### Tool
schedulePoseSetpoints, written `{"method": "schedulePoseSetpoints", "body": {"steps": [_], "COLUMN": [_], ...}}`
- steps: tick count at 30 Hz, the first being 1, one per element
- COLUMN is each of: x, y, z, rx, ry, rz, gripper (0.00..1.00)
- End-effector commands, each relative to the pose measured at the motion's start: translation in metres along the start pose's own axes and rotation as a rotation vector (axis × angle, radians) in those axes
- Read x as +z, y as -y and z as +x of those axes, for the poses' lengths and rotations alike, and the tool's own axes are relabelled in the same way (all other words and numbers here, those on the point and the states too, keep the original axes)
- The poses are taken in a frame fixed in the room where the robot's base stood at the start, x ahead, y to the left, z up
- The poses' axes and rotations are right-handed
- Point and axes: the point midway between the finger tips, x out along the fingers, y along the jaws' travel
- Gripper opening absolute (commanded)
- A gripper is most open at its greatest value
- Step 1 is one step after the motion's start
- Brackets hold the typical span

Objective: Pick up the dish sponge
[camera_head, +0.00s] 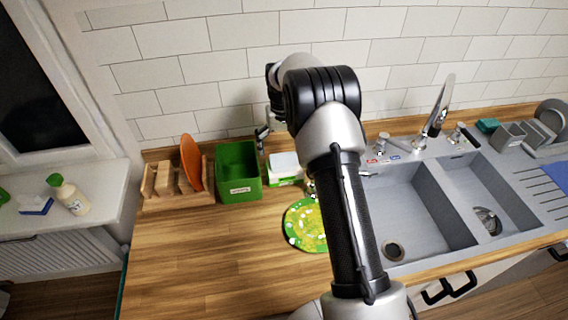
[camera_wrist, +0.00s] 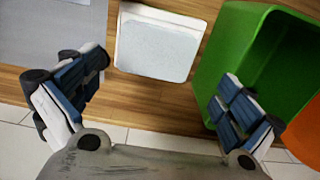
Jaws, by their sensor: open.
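A pale white-blue block (camera_wrist: 155,50) lies between and beyond my gripper's fingers in the wrist view. It looks like the white-topped block with green sides (camera_head: 284,163) beside the green bin in the head view; I cannot tell surely whether it is the dish sponge. A teal block (camera_head: 487,126), also sponge-like, sits on the sink's back edge. My gripper (camera_wrist: 163,75) is open, with its fingers wide apart and nothing between them in contact. In the head view my arm mostly hides the gripper, near the wall above the counter.
The green bin (camera_head: 239,172) stands close by the pale block; it is near the right finger in the wrist view. A wooden rack with an orange plate (camera_head: 191,161) is left of it. A green patterned plate (camera_head: 304,226) and the sink (camera_head: 420,205) are nearby. The left counter is clear.

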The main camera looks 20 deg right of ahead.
Motion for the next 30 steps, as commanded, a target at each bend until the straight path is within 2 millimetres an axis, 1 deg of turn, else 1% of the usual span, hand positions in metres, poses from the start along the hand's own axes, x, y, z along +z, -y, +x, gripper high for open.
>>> {"method": "schedulePoseSetpoints", "body": {"steps": [2,7,10,12,18,30], "x": [0.002,0.006,0.006,0.005,0.005,0.005], "y": [-0.002,-0.007,-0.006,-0.006,-0.006,-0.006], "z": [0.007,0.033,0.046,0.051,0.050,0.050], "rx": [0.000,0.000,0.000,0.000,0.000,0.000], "ry": [0.003,0.004,0.003,0.002,0.001,0.001], "rz": [0.001,0.000,-0.001,0.000,0.000,0.000], "gripper": [1.00,1.00,1.00,1.00,1.00,0.73]}}
